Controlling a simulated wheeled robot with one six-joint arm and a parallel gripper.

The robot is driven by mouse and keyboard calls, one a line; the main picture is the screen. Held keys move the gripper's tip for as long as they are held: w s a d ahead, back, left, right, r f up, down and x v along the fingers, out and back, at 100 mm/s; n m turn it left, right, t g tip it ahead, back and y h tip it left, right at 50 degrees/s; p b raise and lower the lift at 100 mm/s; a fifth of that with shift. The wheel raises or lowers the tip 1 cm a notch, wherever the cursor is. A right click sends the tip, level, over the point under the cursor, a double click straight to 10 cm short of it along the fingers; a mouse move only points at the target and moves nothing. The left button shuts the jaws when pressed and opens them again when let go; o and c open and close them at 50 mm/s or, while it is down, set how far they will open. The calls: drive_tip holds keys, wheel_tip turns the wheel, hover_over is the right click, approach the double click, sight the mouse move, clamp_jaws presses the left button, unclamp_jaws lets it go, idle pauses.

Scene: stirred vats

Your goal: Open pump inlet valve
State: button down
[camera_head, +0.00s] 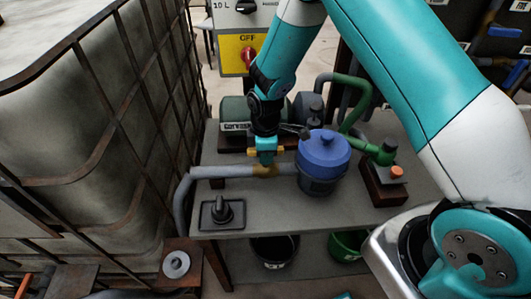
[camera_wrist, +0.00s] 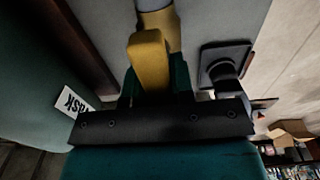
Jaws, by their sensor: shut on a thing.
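The pump inlet valve is a brass-yellow body (camera_head: 265,171) on the grey horizontal pipe (camera_head: 222,172), left of the blue-lidded pump pot. Its yellow handle (camera_wrist: 148,52) fills the middle of the wrist view, with the brass body (camera_wrist: 172,28) just behind it. My gripper (camera_head: 265,158) reaches down from above onto the valve. In the wrist view my gripper (camera_wrist: 154,82) has its dark green fingers on both sides of the handle, shut on it. The handle's lower end is hidden between the fingers. I cannot tell the handle's exact angle to the pipe.
A blue-lidded pot (camera_head: 323,160) stands close right of my gripper. A black knob on a plate (camera_head: 222,212) sits front left on the grey bench (camera_head: 290,222). A green motor (camera_head: 236,117) is behind. A caged white tank (camera_head: 70,120) stands left.

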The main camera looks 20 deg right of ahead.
drive_tip(key=c, duration=1)
unclamp_jaws()
wheel_tip(320, 180, up, 18)
drive_tip(key=shift+f+b, duration=0.25)
drive_tip(key=shift+b, duration=0.4)
drive_tip(key=shift+a, duration=0.1)
